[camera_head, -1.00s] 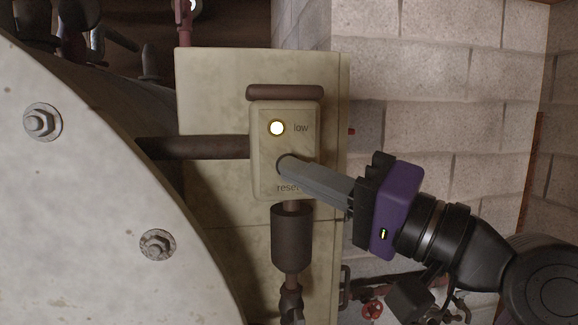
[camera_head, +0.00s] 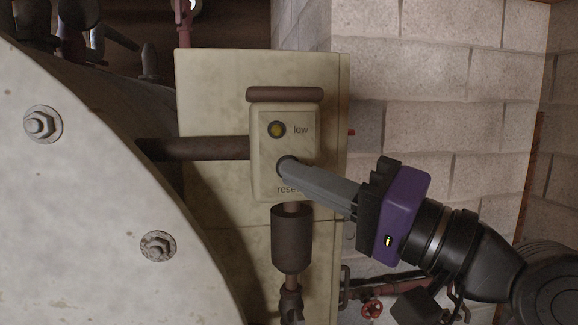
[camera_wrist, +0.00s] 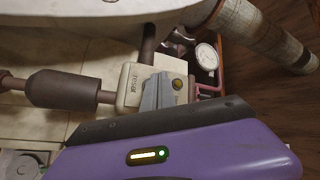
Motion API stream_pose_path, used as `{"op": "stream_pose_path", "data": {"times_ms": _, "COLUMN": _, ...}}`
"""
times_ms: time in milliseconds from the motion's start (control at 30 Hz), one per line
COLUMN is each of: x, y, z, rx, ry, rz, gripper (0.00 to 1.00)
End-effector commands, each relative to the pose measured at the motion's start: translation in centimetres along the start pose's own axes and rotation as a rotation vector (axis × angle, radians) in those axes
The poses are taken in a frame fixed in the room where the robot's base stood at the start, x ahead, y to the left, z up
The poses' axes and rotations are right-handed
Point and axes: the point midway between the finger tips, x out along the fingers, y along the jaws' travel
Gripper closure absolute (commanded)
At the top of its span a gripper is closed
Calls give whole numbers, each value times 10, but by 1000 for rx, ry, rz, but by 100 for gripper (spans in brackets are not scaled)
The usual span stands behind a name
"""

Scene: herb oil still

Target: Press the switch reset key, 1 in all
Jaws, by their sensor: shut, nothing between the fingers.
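The switch box (camera_head: 266,183) is a small cream box with a round lamp (camera_head: 277,129) marked "low" and the word "reset" below. The lamp is dull yellow, not glowing. The reset key (camera_head: 282,166) sits between them, a dark round thing mostly hidden by my fingertips. My gripper (camera_head: 290,168) is shut and empty, its grey fingers reaching in from the right with their tips at the key; I cannot tell whether they touch it. In the wrist view, my gripper (camera_wrist: 158,92) lies over the switch box (camera_wrist: 129,90), beside the lamp (camera_wrist: 177,84), and the key is hidden.
A large pale drum (camera_head: 80,210) with bolts fills the left. Dark pipes (camera_head: 205,148) run to the switch box from the left and from below. A block wall (camera_head: 440,90) stands at the right. A round gauge (camera_wrist: 206,57) shows in the wrist view.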

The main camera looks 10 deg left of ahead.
Motion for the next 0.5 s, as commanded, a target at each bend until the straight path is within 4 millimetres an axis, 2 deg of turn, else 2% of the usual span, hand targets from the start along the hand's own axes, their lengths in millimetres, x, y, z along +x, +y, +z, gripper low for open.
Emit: {"op": "stream_pose_path", "data": {"times_ms": 500, "x": -8, "y": -6, "z": 6, "rx": 0, "ry": 0, "rz": 0, "gripper": 100}}
